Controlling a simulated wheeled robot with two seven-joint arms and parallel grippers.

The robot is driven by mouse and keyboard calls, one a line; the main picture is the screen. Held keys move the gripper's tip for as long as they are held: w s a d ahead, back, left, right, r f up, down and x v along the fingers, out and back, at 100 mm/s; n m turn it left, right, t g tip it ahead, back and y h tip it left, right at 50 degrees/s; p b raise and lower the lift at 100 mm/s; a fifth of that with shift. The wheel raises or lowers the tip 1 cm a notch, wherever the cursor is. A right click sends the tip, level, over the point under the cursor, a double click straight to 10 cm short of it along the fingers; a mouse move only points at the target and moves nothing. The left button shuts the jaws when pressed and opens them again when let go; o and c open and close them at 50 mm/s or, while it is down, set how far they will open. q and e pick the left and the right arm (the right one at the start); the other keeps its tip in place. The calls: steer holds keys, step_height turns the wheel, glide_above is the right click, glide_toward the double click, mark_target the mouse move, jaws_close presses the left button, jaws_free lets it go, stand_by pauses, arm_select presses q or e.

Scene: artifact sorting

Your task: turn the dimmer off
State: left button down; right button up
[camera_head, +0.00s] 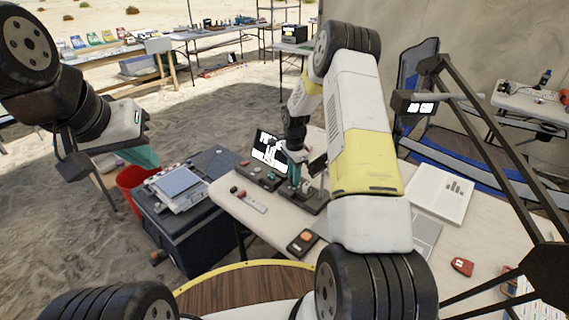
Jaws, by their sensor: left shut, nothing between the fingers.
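I cannot tell for sure which item is the dimmer. A small black device with an orange top (302,242) lies near the front edge of the light table (275,222). A dark control box with small knobs (262,178) sits further back, in front of a black-and-white screen (268,148). My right gripper (296,184) points down beside this box, over the table; its teal fingers are small and partly hidden, so their opening is unclear. My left gripper (148,158) is shut and empty, raised at the left, away from the table.
A white strip with a red knob (252,202) lies near the table's left edge. A dark case (180,225) with a pale tray stands left of the table, beside a red bucket (131,184). A black-framed lamp arm (490,140) crosses the right side. A white laptop-like panel (440,193) lies right.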

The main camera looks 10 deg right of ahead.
steer(key=shift+n, duration=0.3)
jaws_close()
steer(key=n, duration=0.3)
steer(key=shift+n, duration=0.3)
steer(key=n, duration=0.3)
steer(key=shift+n, duration=0.3)
steer(key=n, duration=0.3)
steer(key=shift+n, duration=0.3)
steer(key=n, duration=0.3)
steer(key=shift+n, duration=0.3)
steer(key=n, duration=1.2)
